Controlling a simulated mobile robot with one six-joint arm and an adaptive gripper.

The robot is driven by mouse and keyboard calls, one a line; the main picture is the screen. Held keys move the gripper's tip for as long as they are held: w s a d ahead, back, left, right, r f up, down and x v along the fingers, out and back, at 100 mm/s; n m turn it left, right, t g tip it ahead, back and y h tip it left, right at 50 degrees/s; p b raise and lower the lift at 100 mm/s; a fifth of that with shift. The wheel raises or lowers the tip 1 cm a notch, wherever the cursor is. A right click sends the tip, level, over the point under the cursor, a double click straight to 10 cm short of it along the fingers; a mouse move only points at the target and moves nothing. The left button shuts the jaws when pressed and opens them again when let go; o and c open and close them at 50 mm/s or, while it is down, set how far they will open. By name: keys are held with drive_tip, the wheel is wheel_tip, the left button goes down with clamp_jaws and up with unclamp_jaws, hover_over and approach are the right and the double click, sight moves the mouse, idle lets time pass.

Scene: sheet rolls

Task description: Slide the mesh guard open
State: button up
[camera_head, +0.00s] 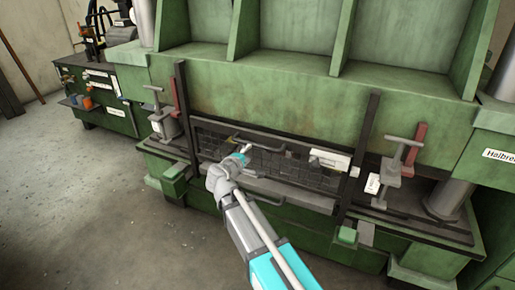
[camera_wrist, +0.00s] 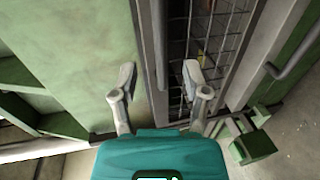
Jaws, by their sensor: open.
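The mesh guard (camera_head: 290,165) is a dark wire grid in a grey frame, set low across the front of the green press between two black upright rails. A dark bar handle (camera_head: 265,147) runs along its upper part, partly hidden by my gripper. My gripper (camera_head: 243,153) is in front of the guard, left of its middle. In the wrist view my gripper (camera_wrist: 158,82) has its two fingers wide apart with nothing between them. The mesh (camera_wrist: 222,40) lies just beyond the right finger there. Whether a finger touches the guard I cannot tell.
Black rails (camera_head: 180,100) and (camera_head: 366,125) flank the guard. Clamps (camera_head: 163,117) and (camera_head: 395,165) stand on the ledge outside them. A white label (camera_head: 373,184) is beside the right rail. A green tool bench (camera_head: 104,98) is at the left. The floor at the front left is clear.

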sight(257, 146)
drive_tip(key=b+x, duration=0.1)
drive_tip(key=x, duration=0.7)
drive_tip(key=shift+w+d+b, duration=0.15)
drive_tip(key=shift+w+b, duration=0.15)
drive_tip(key=shift+w, duration=0.1)
drive_tip(key=shift+c, duration=0.3)
clamp_jaws()
